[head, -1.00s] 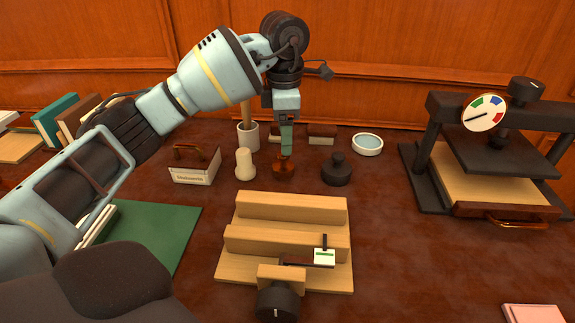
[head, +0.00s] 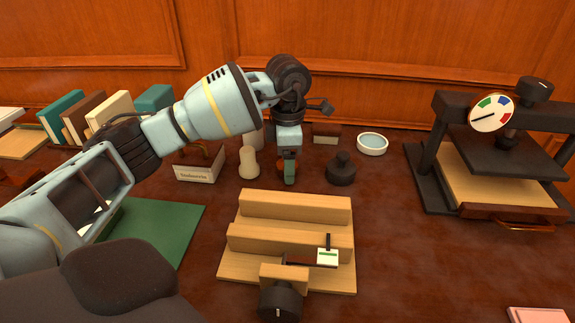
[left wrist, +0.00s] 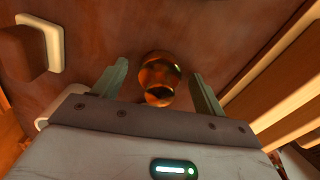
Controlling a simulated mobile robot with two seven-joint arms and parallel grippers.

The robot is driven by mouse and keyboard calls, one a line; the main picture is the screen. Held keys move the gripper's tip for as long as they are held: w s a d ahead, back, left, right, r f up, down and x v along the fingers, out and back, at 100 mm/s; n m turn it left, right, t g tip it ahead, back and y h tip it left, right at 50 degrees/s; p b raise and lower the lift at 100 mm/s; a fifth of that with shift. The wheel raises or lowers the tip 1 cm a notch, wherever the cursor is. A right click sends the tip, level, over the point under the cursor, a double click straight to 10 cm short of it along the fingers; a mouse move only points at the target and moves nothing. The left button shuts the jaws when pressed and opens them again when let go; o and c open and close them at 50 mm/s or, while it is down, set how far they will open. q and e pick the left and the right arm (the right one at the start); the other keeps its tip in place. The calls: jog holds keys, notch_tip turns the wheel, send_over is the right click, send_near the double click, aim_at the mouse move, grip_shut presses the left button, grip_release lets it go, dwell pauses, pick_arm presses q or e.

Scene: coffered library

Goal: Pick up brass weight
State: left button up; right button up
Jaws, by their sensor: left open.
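The brass weight (left wrist: 160,78) is a shiny, rounded, knobbed piece standing on the dark red-brown tabletop. In the left wrist view it sits between the two green fingers of my left gripper, with a gap on each side. In the head view it is mostly hidden behind those fingers. My left gripper (head: 290,179) is open, pointing down, with its fingers low around the weight. My right gripper is not in view.
A black knobbed object (head: 341,172) stands close to the right, a cream rounded piece (head: 249,164) close to the left. A stepped wooden stand (head: 290,238) is in front. A white-rimmed dish (head: 372,144) and black press (head: 500,150) are further right.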

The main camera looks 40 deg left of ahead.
pick_arm(q)
jog(key=shift+r, duration=0.1)
jog(key=c, duration=1.4)
notch_tip(320, 180, up, 10)
jog(key=shift+p, duration=0.35)
